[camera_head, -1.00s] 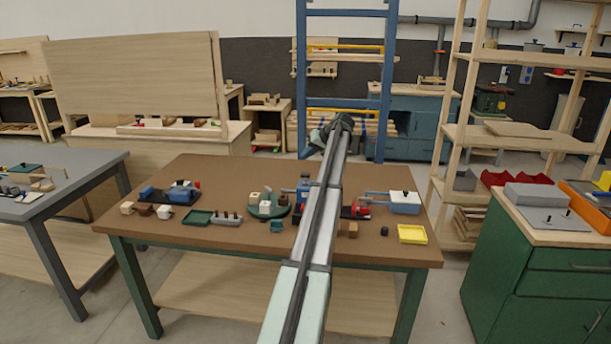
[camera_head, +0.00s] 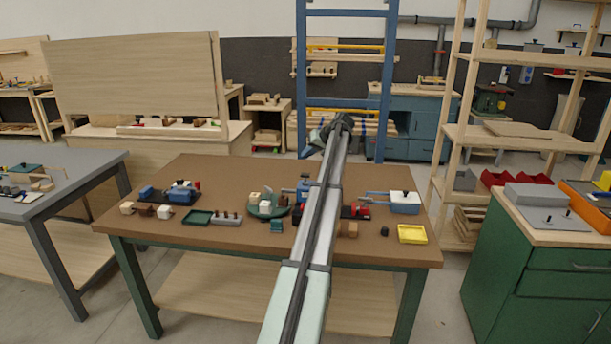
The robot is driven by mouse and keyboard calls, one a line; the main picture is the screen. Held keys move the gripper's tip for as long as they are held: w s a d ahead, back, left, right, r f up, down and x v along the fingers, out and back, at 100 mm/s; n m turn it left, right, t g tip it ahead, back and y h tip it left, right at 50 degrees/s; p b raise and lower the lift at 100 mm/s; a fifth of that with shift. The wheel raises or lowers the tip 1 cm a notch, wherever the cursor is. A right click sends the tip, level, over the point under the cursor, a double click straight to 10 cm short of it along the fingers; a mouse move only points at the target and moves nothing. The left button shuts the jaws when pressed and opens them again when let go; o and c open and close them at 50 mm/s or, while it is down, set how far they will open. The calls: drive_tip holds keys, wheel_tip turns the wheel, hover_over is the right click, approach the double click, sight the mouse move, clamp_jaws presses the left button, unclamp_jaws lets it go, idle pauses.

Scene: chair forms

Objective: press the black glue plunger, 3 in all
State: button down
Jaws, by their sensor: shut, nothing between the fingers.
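My gripper (camera_head: 316,139) is at the far end of my raised arm, above and behind the back edge of the brown table. It is small and dark here, and its fingertips are not clear; it looks shut and empty. A blue device (camera_head: 303,187) with a dark top stands at the middle of the table, partly hidden by my arm. It may carry the black glue plunger, but I cannot make the plunger out for certain. My gripper is above this device and apart from it.
The brown table (camera_head: 190,238) also holds a blue-and-red machine (camera_head: 182,192), a round green plate (camera_head: 268,213), a green tray (camera_head: 197,217), a white-and-blue box (camera_head: 404,207) and a yellow tray (camera_head: 412,240). A blue ladder-like frame (camera_head: 301,80) stands behind.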

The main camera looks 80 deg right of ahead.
sight(308, 174)
idle(0.8)
wheel_tip(308, 174, up, 4)
drive_tip(key=shift+f, duration=0.1)
idle(0.3)
drive_tip(key=shift+f, duration=0.15)
drive_tip(key=shift+f, duration=4.3)
